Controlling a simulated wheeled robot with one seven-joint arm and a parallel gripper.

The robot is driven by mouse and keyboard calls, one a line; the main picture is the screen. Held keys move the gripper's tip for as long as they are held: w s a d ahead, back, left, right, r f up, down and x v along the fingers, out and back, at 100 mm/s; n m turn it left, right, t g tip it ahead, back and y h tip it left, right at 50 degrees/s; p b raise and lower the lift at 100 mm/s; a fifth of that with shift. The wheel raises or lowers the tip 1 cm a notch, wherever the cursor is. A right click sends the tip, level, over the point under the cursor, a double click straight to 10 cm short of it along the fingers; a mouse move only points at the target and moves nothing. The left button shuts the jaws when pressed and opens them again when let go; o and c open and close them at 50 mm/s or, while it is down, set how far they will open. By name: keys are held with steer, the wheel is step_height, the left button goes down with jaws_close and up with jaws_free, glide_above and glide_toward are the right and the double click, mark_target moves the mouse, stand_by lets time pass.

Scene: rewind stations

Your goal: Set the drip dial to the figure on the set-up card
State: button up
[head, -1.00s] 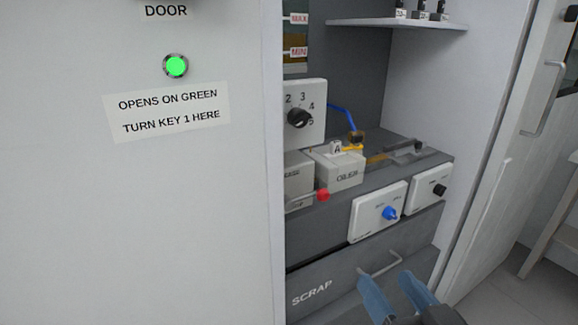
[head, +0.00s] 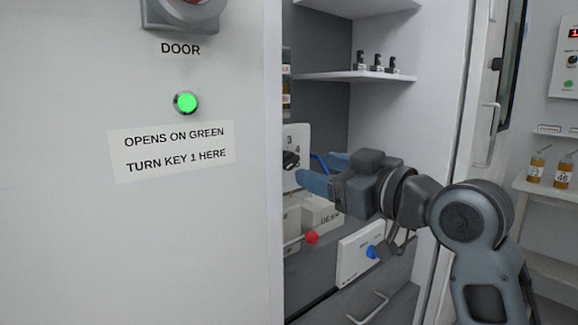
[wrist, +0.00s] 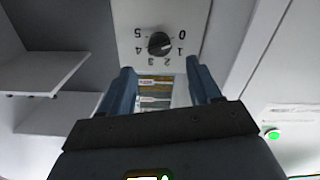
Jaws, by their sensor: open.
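The drip dial is a black knob (wrist: 158,43) on a white plate (wrist: 135,20) with figures 0 to 5, upside down in the wrist view. I cannot surely tell which figure its pointer marks. In the head view the knob (head: 290,159) and plate (head: 300,135) are partly hidden by the cabinet door edge. My gripper (wrist: 160,70) is open and empty, with its blue fingers apart. In the head view my gripper (head: 312,181) is just right of the knob, not around it. I cannot make out a set-up card.
A drawer handle (head: 368,309) is lower. A shelf (head: 340,75) holds black items above. A grey door panel (head: 200,240) blocks the left.

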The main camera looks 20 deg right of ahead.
mark_target(294, 162)
steer(key=x, duration=0.7)
steer(key=shift+w, duration=0.2)
steer(key=shift+c, duration=0.3)
steer(key=c, duration=1)
steer(key=shift+o, duration=0.2)
steer(key=shift+m+p, duration=0.3)
steer(key=shift+p, duration=0.2)
steer(key=shift+r+m+p, duration=0.15)
steer(key=shift+m+p, duration=0.75)
steer(key=shift+p, duration=0.15)
steer(key=shift+m+p, duration=3)
steer(key=shift+m, duration=0.2)
steer(key=shift+f, duration=0.25)
